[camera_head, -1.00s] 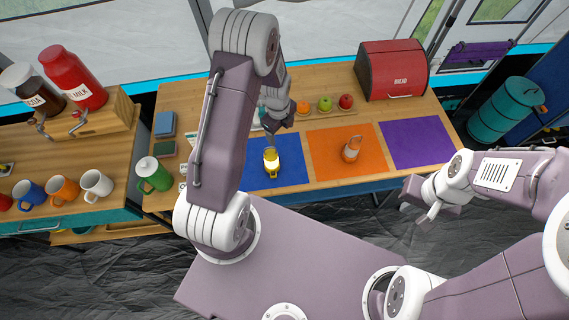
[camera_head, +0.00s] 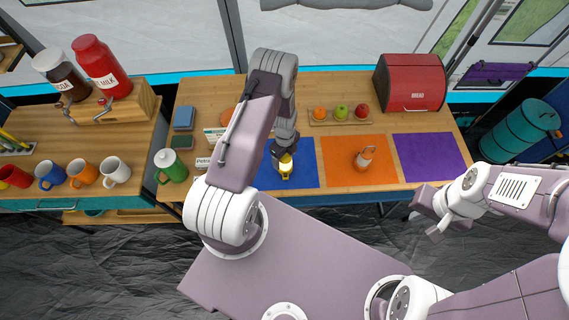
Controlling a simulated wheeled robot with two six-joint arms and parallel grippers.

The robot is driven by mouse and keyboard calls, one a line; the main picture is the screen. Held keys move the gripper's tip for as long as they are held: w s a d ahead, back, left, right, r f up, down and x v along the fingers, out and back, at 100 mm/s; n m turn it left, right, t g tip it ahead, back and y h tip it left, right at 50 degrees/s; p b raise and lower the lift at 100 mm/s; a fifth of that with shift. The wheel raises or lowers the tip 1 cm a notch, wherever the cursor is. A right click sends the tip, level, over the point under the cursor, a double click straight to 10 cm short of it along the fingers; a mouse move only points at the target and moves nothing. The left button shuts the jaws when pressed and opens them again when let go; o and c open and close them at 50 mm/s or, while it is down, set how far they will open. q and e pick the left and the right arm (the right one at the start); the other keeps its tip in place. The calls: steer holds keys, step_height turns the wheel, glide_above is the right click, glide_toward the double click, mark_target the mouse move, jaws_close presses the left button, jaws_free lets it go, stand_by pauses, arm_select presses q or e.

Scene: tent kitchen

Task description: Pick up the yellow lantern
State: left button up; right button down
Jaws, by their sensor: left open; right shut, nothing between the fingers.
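The yellow lantern (camera_head: 286,166) stands on the blue mat (camera_head: 305,176) on the wooden table. My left gripper (camera_head: 284,154) is right over the lantern's top and hides part of it. Its fingers are open around or just above the top; I cannot tell whether they touch it. My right gripper (camera_head: 433,232) is shut and empty, off to the right in front of the table, well away from the lantern.
An orange lantern (camera_head: 364,158) stands on the orange mat (camera_head: 340,177). The purple mat (camera_head: 430,156) is bare. A fruit tray (camera_head: 327,123) and a red bread box (camera_head: 411,83) are at the back.

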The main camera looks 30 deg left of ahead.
arm_select(q)
steer(key=shift+f, duration=0.5)
steer(key=shift+w+d+f, duration=0.15)
steer(key=c, duration=1.1)
jaws_close()
steer(key=shift+r, duration=0.65)
step_height(320, 180, up, 3)
steer(key=shift+f+b, duration=0.1)
steer(key=shift+b, duration=0.5)
steer(key=s+d+r+b, duration=0.1)
steer(key=s+d+r, duration=0.5)
steer(key=d, duration=0.3)
steer(key=shift+s+d+r+b, duration=0.15)
steer(key=shift+d+r+b, duration=0.25)
steer(key=shift+r, duration=0.15)
